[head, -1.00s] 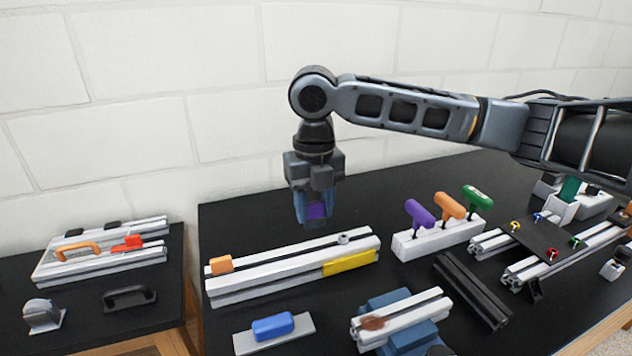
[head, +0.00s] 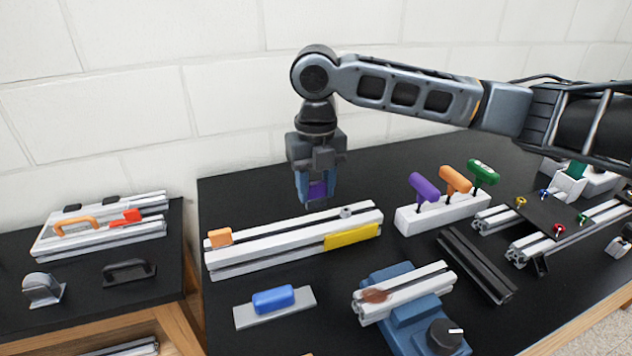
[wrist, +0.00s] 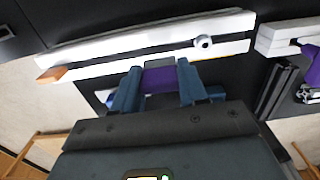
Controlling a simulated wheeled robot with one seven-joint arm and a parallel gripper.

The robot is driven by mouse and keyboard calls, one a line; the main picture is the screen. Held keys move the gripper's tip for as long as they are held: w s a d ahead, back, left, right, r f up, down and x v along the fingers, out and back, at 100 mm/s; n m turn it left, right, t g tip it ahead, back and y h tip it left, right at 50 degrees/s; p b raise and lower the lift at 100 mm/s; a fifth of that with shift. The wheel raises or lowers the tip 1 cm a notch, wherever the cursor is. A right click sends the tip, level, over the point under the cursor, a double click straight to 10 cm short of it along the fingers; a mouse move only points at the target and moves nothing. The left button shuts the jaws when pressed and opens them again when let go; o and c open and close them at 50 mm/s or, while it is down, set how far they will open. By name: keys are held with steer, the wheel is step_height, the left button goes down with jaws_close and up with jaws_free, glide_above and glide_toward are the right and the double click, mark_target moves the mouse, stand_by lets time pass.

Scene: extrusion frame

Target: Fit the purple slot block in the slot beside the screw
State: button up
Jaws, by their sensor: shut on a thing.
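My gripper (head: 317,192) is shut on the purple slot block (head: 317,190). The gripper points down and holds the block above the aluminium extrusion rail (head: 300,236), apart from it in the head view. In the wrist view the purple block (wrist: 159,80) sits between the two blue fingers, and the rail (wrist: 130,40) runs behind it. The screw (head: 346,212) is a small round metal head on the rail's top, right of the gripper; it also shows in the wrist view (wrist: 204,41). The block's lower end and the slot beneath are hard to make out.
An orange block (head: 220,237) sits at the rail's left end, and a yellow plate (head: 352,236) on its front right. A blue block on a grey plate (head: 273,300) lies in front. T-handled tools (head: 424,188) stand in a white holder at right. A vise (head: 400,300) is front right.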

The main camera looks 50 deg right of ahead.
mark_target(316, 205)
steer(key=shift+f+b, duration=0.85)
steer(key=shift+f, duration=0.75)
steer(key=shift+f+b, duration=1)
steer(key=shift+f, duration=0.5)
stand_by(0.4)
steer(key=o, duration=1.2)
steer(key=shift+o, duration=0.2)
steer(key=shift+r, duration=3.95)
